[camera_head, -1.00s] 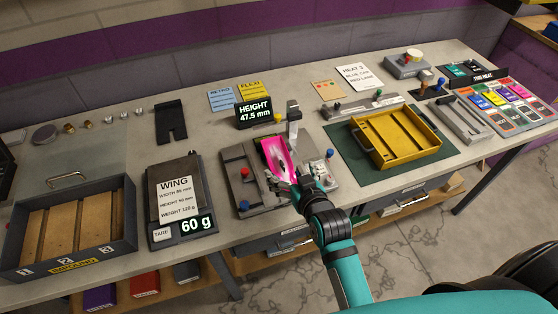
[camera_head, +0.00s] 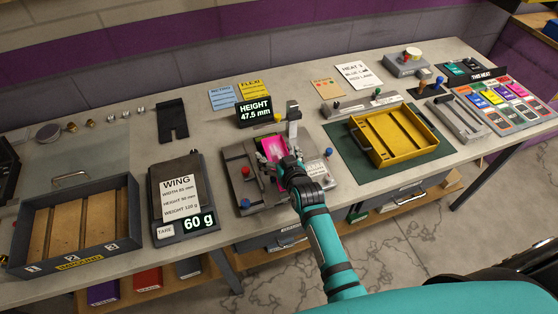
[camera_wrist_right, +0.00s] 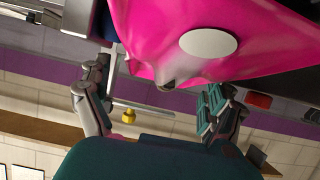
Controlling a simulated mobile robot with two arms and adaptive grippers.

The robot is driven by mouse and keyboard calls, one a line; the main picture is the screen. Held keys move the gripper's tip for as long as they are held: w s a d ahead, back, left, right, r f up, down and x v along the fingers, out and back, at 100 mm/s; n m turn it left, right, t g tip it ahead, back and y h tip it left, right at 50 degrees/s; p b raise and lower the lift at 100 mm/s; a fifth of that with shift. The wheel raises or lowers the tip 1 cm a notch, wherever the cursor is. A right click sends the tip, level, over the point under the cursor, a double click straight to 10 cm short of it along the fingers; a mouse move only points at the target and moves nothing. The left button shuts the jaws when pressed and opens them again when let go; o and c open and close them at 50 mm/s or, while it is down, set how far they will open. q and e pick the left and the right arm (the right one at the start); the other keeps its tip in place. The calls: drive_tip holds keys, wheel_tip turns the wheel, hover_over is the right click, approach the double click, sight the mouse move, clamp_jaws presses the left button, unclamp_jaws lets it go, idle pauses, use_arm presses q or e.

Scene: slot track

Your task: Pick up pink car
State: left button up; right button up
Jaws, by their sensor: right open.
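In the right wrist view, the car's pink body (camera_wrist_right: 170,30) with a white oval fills the top, very close. The right gripper's fingers (camera_wrist_right: 155,105) are spread apart, with no grip on the car visible. My left gripper is not in view.
A post (camera_head: 293,122) stands right behind the car. The fixture has red and blue knobs. A scale reading 60 g (camera_head: 163,200) is at left, beside a wooden-slotted tray (camera_head: 130,215). A yellow tray (camera_head: 428,145) on a green mat is at right.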

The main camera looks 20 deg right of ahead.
drive_tip(key=c, duration=1.3)
drive_tip(key=shift+c, duration=1.1)
drive_tip(key=shift+r, duration=0.1)
